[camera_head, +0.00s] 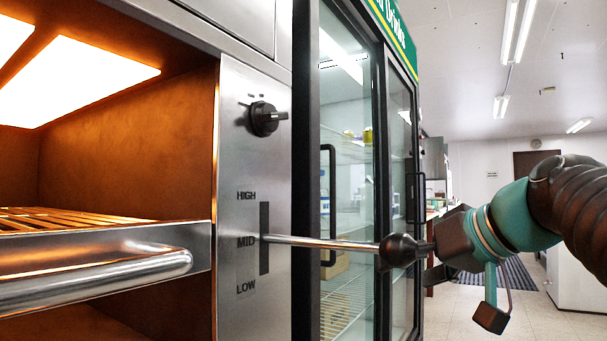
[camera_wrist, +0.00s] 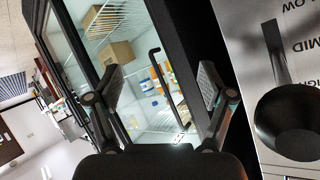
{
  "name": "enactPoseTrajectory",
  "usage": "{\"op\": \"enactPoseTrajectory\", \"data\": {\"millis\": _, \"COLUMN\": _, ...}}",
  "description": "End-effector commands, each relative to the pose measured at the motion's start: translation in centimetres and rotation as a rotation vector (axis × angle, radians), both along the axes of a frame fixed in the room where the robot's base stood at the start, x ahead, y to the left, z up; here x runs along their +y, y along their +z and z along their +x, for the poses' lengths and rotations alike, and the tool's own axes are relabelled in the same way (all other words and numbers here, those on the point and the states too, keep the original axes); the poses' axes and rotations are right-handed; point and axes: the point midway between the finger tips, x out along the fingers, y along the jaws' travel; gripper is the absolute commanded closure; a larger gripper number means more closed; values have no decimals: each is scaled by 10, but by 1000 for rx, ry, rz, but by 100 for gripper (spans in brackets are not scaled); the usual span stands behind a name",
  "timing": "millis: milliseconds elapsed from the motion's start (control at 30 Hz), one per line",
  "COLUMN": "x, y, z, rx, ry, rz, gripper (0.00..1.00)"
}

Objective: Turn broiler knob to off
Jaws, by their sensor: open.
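The broiler knob (camera_head: 263,119) is a round black dial high on the steel panel; a bar across it ends in a pale tip pointing right. Small marks above it are too small to read. Below, a lever with a black ball end (camera_head: 398,250) sticks out from a slot at MID. My gripper (camera_head: 465,295) is at the right, beyond the ball and lower than the knob, apart from the knob. In the wrist view my gripper (camera_wrist: 160,78) is open, with nothing held between its fingers; the ball (camera_wrist: 292,122) shows at right. The knob is out of that view.
The broiler's lit opening has a rack (camera_head: 75,218) and a steel bar handle (camera_head: 110,276) at the left. A glass-door drinks fridge (camera_head: 345,180) stands right beside the panel, with vertical handles. The lever projects across the space before it. Open floor (camera_head: 530,320) lies to the right.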

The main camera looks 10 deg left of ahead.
Motion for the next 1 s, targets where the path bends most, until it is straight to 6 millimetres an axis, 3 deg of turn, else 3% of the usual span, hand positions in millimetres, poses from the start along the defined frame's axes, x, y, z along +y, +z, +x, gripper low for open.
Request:
{"op": "enactPoseTrajectory", "data": {"millis": 100, "x": 16, "y": 60, "z": 1, "rx": -175, "ry": 142, "rz": 27, "gripper": 19}}
{"op": "enactPoseTrajectory", "data": {"millis": 200, "x": 34, "y": 118, "z": -15, "rx": -370, "ry": 295, "rz": 28, "gripper": 19}}
{"op": "enactPoseTrajectory", "data": {"millis": 300, "x": 49, "y": 164, "z": -37, "rx": -557, "ry": 428, "rz": 20, "gripper": 19}}
{"op": "enactPoseTrajectory", "data": {"millis": 400, "x": 58, "y": 194, "z": -57, "rx": -702, "ry": 523, "rz": 9, "gripper": 19}}
{"op": "enactPoseTrajectory", "data": {"millis": 500, "x": 62, "y": 212, "z": -71, "rx": -792, "ry": 578, "rz": 3, "gripper": 19}}
{"op": "enactPoseTrajectory", "data": {"millis": 633, "x": 67, "y": 220, "z": -78, "rx": -838, "ry": 607, "rz": 0, "gripper": 19}}
{"op": "enactPoseTrajectory", "data": {"millis": 1000, "x": 102, "y": 221, "z": -64, "rx": -838, "ry": 611, "rz": 1, "gripper": 19}}
